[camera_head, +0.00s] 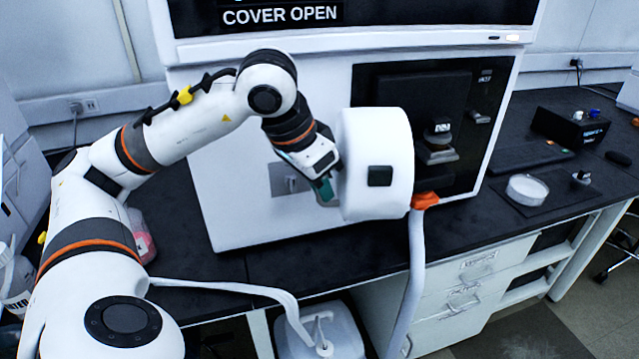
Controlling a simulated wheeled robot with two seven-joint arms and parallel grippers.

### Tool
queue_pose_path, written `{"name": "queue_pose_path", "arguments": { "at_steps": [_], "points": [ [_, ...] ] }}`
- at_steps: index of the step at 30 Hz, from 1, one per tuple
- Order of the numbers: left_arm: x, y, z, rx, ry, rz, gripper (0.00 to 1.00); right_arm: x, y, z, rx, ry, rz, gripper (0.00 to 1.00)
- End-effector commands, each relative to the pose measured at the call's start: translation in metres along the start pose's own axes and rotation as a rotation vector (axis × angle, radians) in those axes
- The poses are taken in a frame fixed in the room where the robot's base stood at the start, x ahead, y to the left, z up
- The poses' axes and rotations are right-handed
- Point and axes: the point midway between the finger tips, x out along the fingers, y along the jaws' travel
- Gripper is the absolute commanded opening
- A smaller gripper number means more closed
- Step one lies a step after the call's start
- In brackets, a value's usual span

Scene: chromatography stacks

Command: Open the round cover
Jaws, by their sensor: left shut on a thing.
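The round cover (368,140) is a thick white drum with a small black square on its side. It stands out in front of the white instrument (225,150), swung to the left of a dark panel (400,84). The dark panel, with a grey fitting (438,145), is exposed to its right. The screen on the instrument (280,15) reads "COVER OPEN". My left gripper (330,192) is at the cover's left side and is shut on it; its fingertips are partly hidden. My right gripper is not in view.
On the black bench (480,215) to the right are a round white dish (527,189) and a black box (570,127). An orange piece and white hose (418,270) hang below the cover. A white jug (320,335) stands under the bench.

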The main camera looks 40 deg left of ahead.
Motion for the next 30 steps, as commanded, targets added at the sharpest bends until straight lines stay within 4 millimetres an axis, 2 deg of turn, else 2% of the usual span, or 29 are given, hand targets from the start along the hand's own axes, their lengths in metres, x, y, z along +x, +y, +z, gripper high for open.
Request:
{"name": "queue_pose_path", "arguments": {
  "at_steps": [5, 6, 10, 20, 23, 30],
  "points": [
    [0.001, 0.0, -0.001, -0.001, 0.006, 0.0, 0.0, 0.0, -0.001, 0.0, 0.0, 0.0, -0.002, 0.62],
    [0.001, 0.0, -0.001, -0.001, 0.006, 0.0, 0.13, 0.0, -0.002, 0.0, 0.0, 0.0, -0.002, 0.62],
    [0.001, 0.0, -0.001, 0.0, 0.004, 0.0, 0.33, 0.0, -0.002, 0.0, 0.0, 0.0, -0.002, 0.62],
    [-0.004, 0.0, 0.0, 0.0, 0.0, 0.0, 0.33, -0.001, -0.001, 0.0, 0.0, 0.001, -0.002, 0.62],
    [-0.016, 0.0, 0.001, 0.0, -0.001, 0.0, 0.33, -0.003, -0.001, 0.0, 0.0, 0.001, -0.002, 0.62],
    [-0.067, 0.0, 0.002, 0.002, -0.004, 0.0, 0.33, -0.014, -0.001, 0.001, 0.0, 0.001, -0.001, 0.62]
  ]
}}
